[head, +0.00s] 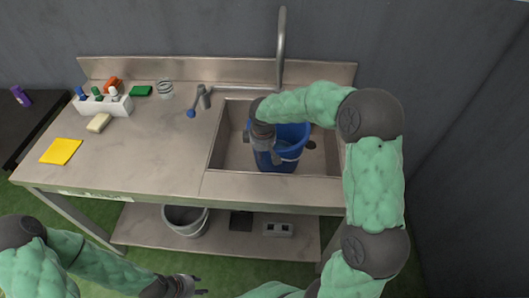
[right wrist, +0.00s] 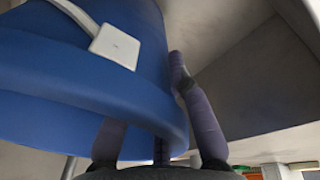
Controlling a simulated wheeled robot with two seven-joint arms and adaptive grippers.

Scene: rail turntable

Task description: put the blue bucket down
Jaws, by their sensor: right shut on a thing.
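The blue bucket (head: 292,150) is inside the sink basin (head: 236,155) in the head view, roughly upright. My arm hides part of it. My right gripper (head: 268,150) is shut on the bucket's left side. In the right wrist view the bucket (right wrist: 80,75) fills the left half, with a white handle mount on its wall, and the gripper's fingers (right wrist: 155,125) are at its rim. I cannot tell whether its base touches the basin floor. My left gripper (head: 190,286) is low at the bottom of the head view, away from the counter; its jaws are too small to read.
A tall faucet (head: 281,45) stands behind the basin. On the counter are a white caddy with bottles (head: 104,101), a yellow cloth (head: 61,151), a sponge (head: 99,122) and a glass (head: 165,89). A grey bucket (head: 185,219) sits on the lower shelf. The counter left of the basin is mostly clear.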

